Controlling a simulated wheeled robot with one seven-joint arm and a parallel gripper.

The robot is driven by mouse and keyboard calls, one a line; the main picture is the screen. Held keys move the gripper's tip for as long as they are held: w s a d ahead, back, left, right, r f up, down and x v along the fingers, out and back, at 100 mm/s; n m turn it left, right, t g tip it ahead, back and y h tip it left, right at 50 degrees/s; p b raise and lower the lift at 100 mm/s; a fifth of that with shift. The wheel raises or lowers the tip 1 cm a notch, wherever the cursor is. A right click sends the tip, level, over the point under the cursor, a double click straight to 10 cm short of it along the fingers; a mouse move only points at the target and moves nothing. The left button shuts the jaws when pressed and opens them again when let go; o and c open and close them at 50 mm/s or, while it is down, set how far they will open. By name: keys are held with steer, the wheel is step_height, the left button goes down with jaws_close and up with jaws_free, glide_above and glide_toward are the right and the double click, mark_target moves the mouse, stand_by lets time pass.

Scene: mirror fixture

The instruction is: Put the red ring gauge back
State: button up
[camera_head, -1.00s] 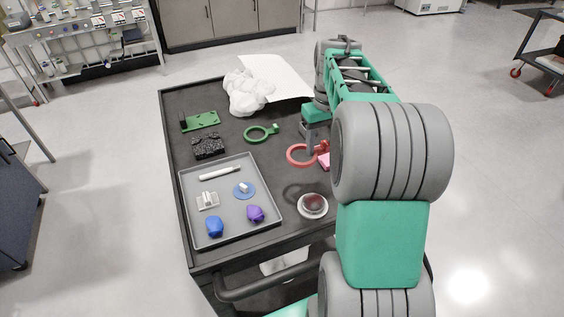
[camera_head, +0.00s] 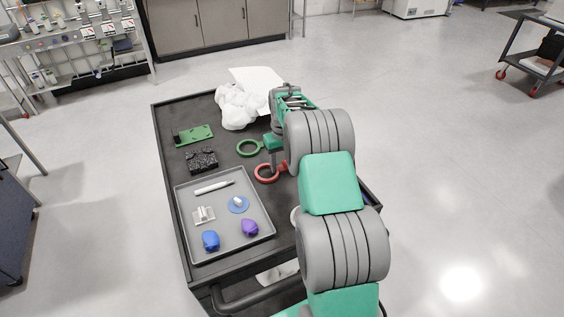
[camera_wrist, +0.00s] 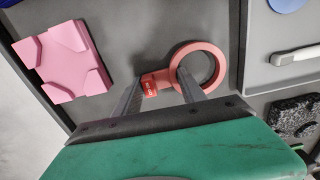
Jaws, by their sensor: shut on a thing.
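The red ring gauge (camera_head: 267,174) is a flat red ring with a short handle, over the dark cart top between the tray and my arm. In the wrist view the ring (camera_wrist: 221,64) lies beyond my fingers, with its handle, bearing a bright red label, between them. My gripper (camera_wrist: 160,88) is shut on the red ring gauge. In the head view my gripper (camera_head: 278,165) is mostly hidden behind my arm. I cannot tell the gauge's height above the cart.
A green ring (camera_head: 249,148) lies just behind the red one. A grey tray (camera_head: 232,188) holds several small items. A black block (camera_head: 202,160), green plate (camera_head: 195,134) and crumpled white bag (camera_head: 238,106) stand around. A pink notched block (camera_wrist: 62,60) lies left in the wrist view.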

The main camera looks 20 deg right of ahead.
mark_target(282, 168)
steer(key=shift+f, duration=0.1)
steer(key=o, duration=1.4)
steer(key=shift+o, duration=0.2)
step_height(282, 168, up, 12)
steer(key=b, duration=0.2)
steer(key=s+a+r+t, duration=0.1)
steer(key=s+a+r, duration=0.5)
steer(key=s+a, duration=0.1)
steer(key=s+a+f+t, duration=0.1)
steer(key=s+a, duration=0.3)
steer(key=s, duration=0.6)
steer(key=s+a+f+t, duration=0.1)
steer(key=s+a, duration=0.4)
steer(key=s, duration=0.5)
steer(key=shift+a+f+t, duration=0.2)
steer(key=shift+f+t, duration=0.1)
steer(key=shift+f, duration=0.6)
